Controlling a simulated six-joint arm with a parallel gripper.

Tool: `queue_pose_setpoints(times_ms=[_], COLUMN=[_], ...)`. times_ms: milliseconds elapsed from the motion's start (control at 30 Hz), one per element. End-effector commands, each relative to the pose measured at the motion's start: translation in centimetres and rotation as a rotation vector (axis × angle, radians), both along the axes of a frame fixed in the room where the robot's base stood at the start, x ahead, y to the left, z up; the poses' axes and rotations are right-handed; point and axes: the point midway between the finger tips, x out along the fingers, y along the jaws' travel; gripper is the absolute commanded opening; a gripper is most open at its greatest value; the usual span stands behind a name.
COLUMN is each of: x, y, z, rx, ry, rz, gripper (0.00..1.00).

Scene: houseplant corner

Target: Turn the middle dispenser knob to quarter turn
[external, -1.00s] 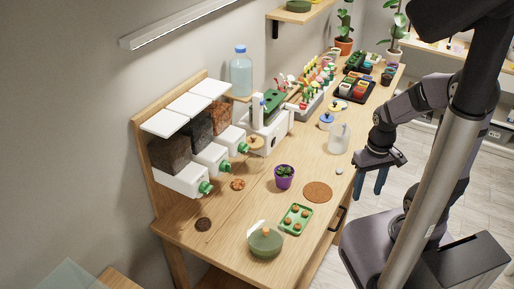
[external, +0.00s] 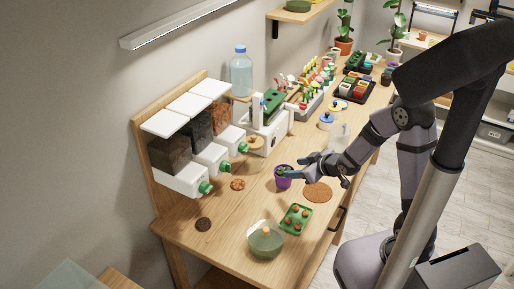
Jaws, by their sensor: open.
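Three dispensers stand side by side at the left of the bench, each with a green knob on its white front. The middle dispenser (external: 209,157) holds dark material, and its knob (external: 225,166) faces the bench. The knob's exact turn angle is too small to tell.
The near knob (external: 206,187) and far knob (external: 243,147) flank the middle one. A purple pot with a plant (external: 283,178) is close by my fingers. A cork mat (external: 317,192), green tray (external: 296,219) and glass-lidded bowl (external: 265,240) are nearer the front.

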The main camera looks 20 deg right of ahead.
Motion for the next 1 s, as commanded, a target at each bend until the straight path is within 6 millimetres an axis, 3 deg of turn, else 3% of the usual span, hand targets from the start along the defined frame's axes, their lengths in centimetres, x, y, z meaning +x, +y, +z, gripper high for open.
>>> queue_pose_setpoints(times_ms=[33,200,400,700,1000], x=[0.5,0.9,-0.6,-2.1,-1.4], y=[2.0,8.4,13.6,15.9,16.7], z=[-1.1,-0.5,0.9,2.2,2.5], rx=[0.026,0.150,0.296,0.393,0.394], ry=[-0.057,-0.263,-0.437,-0.531,-0.532], rz=[0.055,0.225,0.369,0.442,0.443], gripper=[0.49,0.49,0.49,0.49,0.49])
